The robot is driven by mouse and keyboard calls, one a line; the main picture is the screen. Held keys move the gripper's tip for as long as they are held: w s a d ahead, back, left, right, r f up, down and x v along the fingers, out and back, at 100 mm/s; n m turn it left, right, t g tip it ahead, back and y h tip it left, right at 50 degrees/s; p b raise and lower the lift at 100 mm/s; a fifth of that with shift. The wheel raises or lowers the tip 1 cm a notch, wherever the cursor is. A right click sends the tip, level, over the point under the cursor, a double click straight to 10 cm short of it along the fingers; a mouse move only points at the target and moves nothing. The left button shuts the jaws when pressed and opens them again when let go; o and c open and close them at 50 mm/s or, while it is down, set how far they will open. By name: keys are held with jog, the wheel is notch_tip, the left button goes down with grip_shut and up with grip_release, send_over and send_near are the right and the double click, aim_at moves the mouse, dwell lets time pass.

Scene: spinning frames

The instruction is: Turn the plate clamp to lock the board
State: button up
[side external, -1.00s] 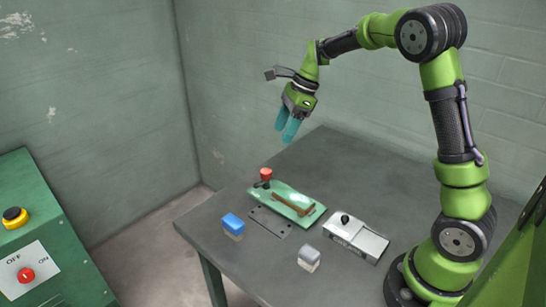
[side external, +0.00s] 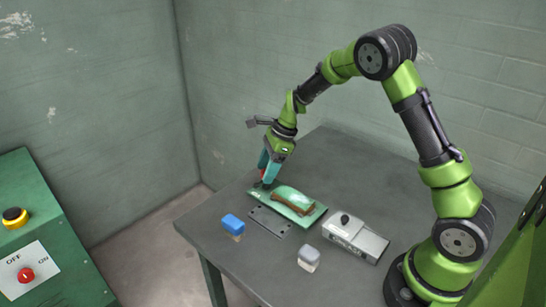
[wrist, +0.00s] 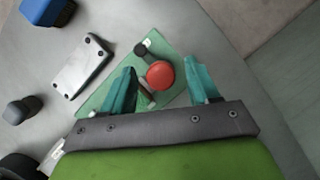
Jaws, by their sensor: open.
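The plate clamp's round red knob (wrist: 160,75), with a small dark arm beside it, sits at the far left end of the green board (side external: 308,212). The board also shows in the wrist view (wrist: 165,50). My gripper (side external: 265,172) is open and points down at the knob. In the wrist view my gripper's teal fingers (wrist: 159,68) stand on either side of the knob, with a visible gap on each side. In the side view the fingers hide most of the knob. A brown patch lies across the board; I cannot tell what it is.
A grey plate with holes (side external: 270,221) lies just in front of the board. The table behind the board is clear.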

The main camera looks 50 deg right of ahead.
jog(key=c, duration=1)
jog(key=shift+c, duration=0.2)
jog(key=shift+n, duration=0.3)
jog(key=n, duration=0.1)
jog(key=n+g, duration=0.1)
jog(key=n, duration=0.1)
jog(key=shift+w+d+n+g+y, duration=0.1)
jog(key=shift+n+g+y, duration=0.2)
jog(key=n+g, duration=0.1)
jog(key=n, duration=0.3)
jog(key=shift+n+g, duration=0.3)
jog(key=shift+g, duration=0.1)
jog(key=n, duration=0.2)
jog(key=n+g, duration=0.1)
jog(key=n, duration=0.1)
jog(key=shift+w+n+g+h, duration=0.1)
jog(key=shift+n+g+h, duration=0.2)
jog(key=shift+h, duration=0.1)
jog(key=shift+n+g+h, duration=0.6)
jog(key=shift+n, duration=1.6)
jog(key=o, duration=1)
